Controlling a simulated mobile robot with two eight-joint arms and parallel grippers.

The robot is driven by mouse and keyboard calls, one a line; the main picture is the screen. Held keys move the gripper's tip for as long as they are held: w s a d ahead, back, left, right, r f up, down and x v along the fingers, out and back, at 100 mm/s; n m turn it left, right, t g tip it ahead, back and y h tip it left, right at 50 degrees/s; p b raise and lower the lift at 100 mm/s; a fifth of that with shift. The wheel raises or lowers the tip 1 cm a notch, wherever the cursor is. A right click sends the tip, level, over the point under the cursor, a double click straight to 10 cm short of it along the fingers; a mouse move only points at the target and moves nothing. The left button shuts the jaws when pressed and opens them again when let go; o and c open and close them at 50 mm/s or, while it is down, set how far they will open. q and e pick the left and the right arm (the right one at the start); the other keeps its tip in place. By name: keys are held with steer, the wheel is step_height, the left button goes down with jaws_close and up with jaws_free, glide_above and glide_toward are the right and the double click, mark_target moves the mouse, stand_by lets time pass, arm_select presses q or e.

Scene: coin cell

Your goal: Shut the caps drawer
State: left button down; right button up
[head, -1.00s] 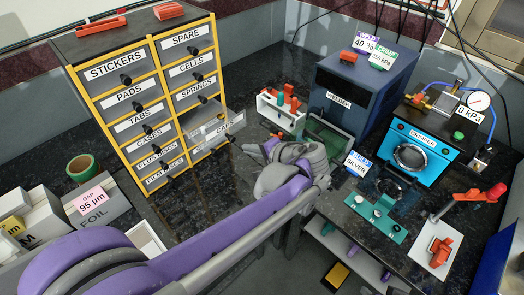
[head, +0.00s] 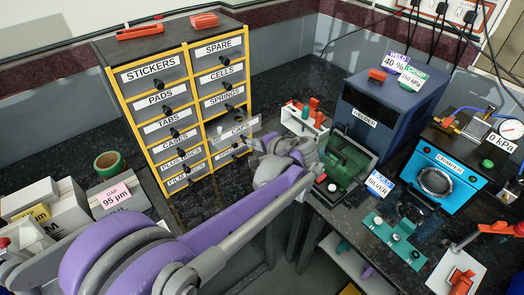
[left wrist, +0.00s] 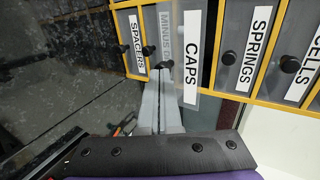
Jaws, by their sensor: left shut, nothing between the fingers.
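The caps drawer (head: 237,129) stands partly out of the right column of the drawer cabinet (head: 186,61), with a clear body and a white label. In the left wrist view its CAPS front (left wrist: 191,50) stands out nearer than the neighbouring fronts. My left gripper (head: 261,146) is beside the drawer's front at the cabinet's right. In the left wrist view the left gripper (left wrist: 164,76) has its fingers together and empty, tips close to the CAPS front and a dark knob. I cannot tell whether they touch. My right gripper is not in view.
The other drawers, such as springs (head: 224,97) and cells (head: 222,74), look shut. A white rack (head: 304,120), a dark blue welder (head: 377,112) and a blue crimper (head: 440,165) stand to the right. Green tape (head: 109,164) and a foil box (head: 118,195) are at left.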

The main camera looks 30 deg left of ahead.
mark_target(240, 129)
arm_select(q)
steer(key=w+a, duration=0.1)
steer(key=a, duration=0.1)
steer(key=w+a, duration=0.1)
steer(key=a, duration=0.1)
steer(key=w+a, duration=0.1)
steer(key=a, duration=0.2)
steer(key=shift+a+r, duration=0.1)
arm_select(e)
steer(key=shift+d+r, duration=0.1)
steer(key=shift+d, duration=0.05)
